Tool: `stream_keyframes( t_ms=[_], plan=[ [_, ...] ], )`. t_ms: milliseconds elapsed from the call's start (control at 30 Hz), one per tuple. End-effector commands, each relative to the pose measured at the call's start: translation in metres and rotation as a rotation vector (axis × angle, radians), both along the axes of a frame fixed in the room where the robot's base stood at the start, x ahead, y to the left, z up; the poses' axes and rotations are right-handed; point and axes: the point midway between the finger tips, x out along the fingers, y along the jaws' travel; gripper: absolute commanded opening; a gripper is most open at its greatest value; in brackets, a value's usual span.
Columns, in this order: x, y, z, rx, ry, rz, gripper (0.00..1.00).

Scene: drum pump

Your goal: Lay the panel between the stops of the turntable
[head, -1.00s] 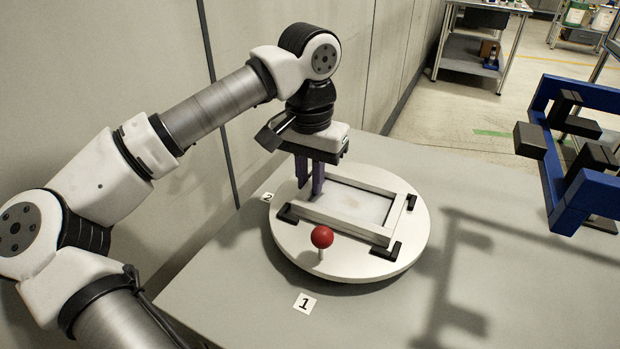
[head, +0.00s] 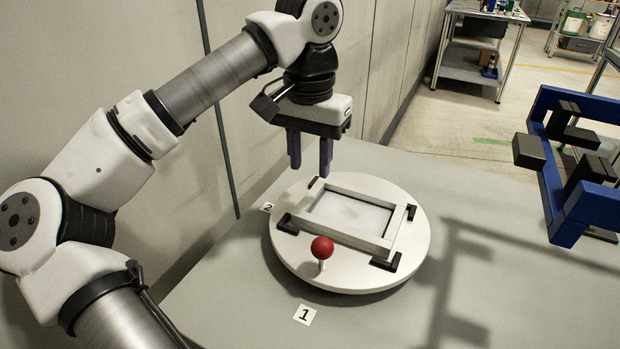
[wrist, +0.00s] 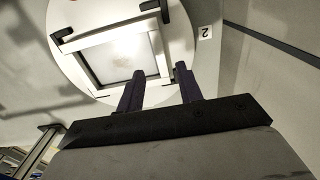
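The panel, a pale frame with a recessed grey-white middle (head: 352,213), lies on the white round turntable (head: 412,262). Black corner stops sit around it, such as the front one (head: 386,262) and the left one (head: 287,224); it appears to lie flat between them. My gripper (head: 310,165) is above the far left part of the turntable, apart from the panel. Its two purple fingers are spread with nothing between them. The wrist view also shows the panel (wrist: 88,64) beyond the open fingers (wrist: 160,82).
A red ball knob (head: 322,248) stands on the turntable's near rim. Labels 1 (head: 305,315) and 2 (head: 267,207) lie on the grey table (head: 235,300). A blue fixture with black blocks (head: 550,165) stands at the right. A wall is close behind the turntable.

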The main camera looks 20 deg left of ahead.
Motion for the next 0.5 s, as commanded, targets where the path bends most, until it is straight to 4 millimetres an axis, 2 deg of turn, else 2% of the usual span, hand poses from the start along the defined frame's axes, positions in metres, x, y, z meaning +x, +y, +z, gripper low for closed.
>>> stream_keyframes(
  t_ms=[33, 200, 333, 500],
  plan=[
    [0.001, 0.000, 0.013, 0.001, -0.002, 0.001, 0.36],
    [0.000, 0.001, 0.044, 0.003, -0.001, 0.001, 0.36],
    [0.000, 0.001, 0.056, 0.002, 0.001, 0.002, 0.36],
    [0.000, 0.001, 0.060, 0.000, 0.001, 0.000, 0.36]
  ],
)
